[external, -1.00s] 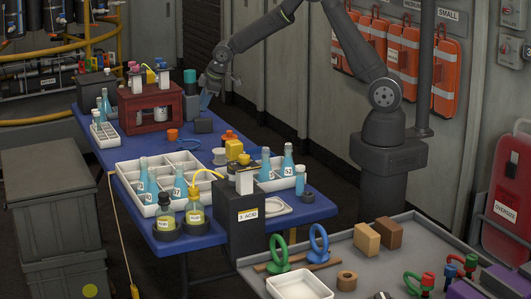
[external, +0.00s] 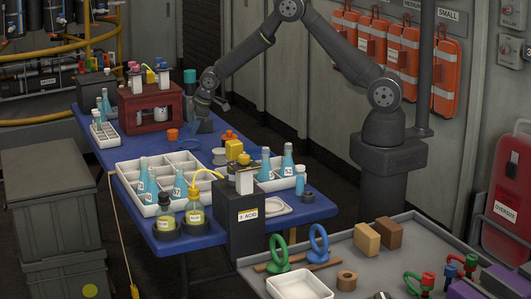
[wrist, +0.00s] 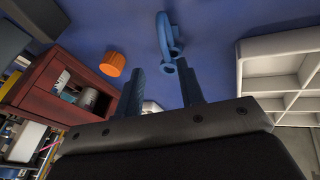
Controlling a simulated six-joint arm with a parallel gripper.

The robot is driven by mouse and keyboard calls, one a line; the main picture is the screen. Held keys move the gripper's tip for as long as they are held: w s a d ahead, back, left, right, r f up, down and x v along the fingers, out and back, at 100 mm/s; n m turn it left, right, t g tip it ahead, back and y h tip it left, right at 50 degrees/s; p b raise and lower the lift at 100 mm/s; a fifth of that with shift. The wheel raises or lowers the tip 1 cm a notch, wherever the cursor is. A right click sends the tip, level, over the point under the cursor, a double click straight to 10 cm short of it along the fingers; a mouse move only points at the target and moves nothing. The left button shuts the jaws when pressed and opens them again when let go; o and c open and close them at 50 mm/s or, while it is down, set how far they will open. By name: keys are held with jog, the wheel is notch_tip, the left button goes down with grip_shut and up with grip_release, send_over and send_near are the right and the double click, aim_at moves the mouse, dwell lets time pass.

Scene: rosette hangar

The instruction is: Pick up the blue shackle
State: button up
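The blue shackle (wrist: 166,36), a curved blue piece with an eye at its near end, lies on the blue table (wrist: 214,30). In the wrist view it is just beyond and between my fingertips. My gripper (wrist: 162,68) is open, with a finger to either side and nothing held. The shackle's near eye appears close to the right finger; I cannot tell if they touch.
A dark red rack (external: 140,104) with bottles stands left of my gripper, with an orange cup (external: 172,135) near it. A white compartment tray (external: 128,170) lies nearer the camera. A yellow-topped item (external: 234,150) stands to the right. Bare table surrounds the shackle.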

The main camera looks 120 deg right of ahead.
aim_at(190, 140)
jog(key=x, duration=0.4)
jog(key=shift+a+f, duration=0.2)
jog(key=shift+a, duration=0.2)
jog(key=shift+w+d+f, duration=0.2)
jog(key=shift+f, duration=0.25)
grip_shut()
